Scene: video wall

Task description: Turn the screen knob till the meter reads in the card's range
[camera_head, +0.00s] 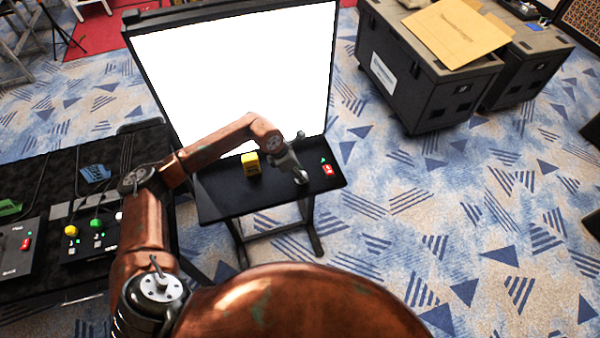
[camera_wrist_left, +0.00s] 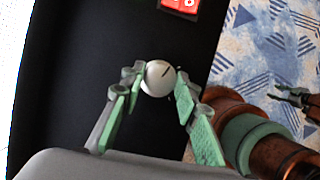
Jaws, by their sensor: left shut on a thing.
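My left gripper (camera_head: 301,176) reaches down onto the right part of the black shelf (camera_head: 225,200) below the large screen (camera_head: 235,75). In the left wrist view its green-padded fingers (camera_wrist_left: 157,98) are shut on a round white knob (camera_wrist_left: 158,78) with a dark pointer line. The gripper hides the knob in the head view. A red display (camera_head: 327,170) with pale marks, too small to read, sits right of the gripper; it also shows in the left wrist view (camera_wrist_left: 179,7). The screen is plain white, with no readable meter or range. A dark claw (camera_wrist_left: 298,99) at the right wrist-view edge looks like my right gripper.
A yellow block (camera_head: 250,163) with dark marks stands on the shelf left of the gripper. A black table (camera_head: 75,285) with control boxes is at left. Black cases (camera_head: 425,85), one bearing a brown envelope (camera_head: 455,32), stand at right. Patterned carpet is open at right.

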